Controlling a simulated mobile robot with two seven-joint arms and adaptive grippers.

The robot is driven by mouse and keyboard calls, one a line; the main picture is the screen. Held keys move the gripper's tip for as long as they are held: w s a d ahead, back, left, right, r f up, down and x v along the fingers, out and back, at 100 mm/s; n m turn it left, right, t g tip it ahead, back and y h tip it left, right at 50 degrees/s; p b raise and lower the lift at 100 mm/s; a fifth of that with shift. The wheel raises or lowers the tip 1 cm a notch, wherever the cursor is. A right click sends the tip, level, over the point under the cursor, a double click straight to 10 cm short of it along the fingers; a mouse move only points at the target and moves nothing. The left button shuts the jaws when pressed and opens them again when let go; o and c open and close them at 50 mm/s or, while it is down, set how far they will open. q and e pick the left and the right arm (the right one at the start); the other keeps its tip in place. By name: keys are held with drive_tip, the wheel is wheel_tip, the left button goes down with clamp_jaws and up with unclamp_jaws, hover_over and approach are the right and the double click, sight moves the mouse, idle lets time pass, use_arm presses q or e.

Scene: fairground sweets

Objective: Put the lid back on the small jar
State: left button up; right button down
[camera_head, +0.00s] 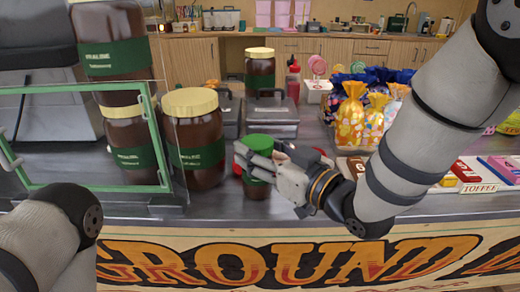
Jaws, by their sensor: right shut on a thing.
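The small jar (257,190) is brown and stands upright on the grey counter, left of the picture's middle. The green lid (258,142) is at its mouth, level and directly above the jar body. My right gripper (257,162) reaches in from the right and is shut on the green lid. Its fingers cover the lid's lower edge and the jar's upper part, so I cannot tell whether lid and rim touch. My left arm shows at the lower left; its gripper is out of view.
Large brown jars with cream lids (190,102) stand close on the left, beside a green-framed glass panel (85,88). Grey metal boxes (270,117) and a red bottle (293,82) are behind. Sweet bags (352,115) and toffee boxes (466,172) lie right.

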drive_tip(key=shift+r, duration=0.1)
drive_tip(key=c, duration=0.7)
unclamp_jaws()
drive_tip(key=shift+s+d+r, duration=0.1)
drive_tip(key=shift+s+d, duration=0.1)
drive_tip(key=shift+s, duration=0.05)
drive_tip(key=v, duration=1.1)
drive_tip(key=shift+s+d+p, duration=0.1)
drive_tip(key=shift+s+p, duration=0.1)
drive_tip(key=shift+p, duration=0.2)
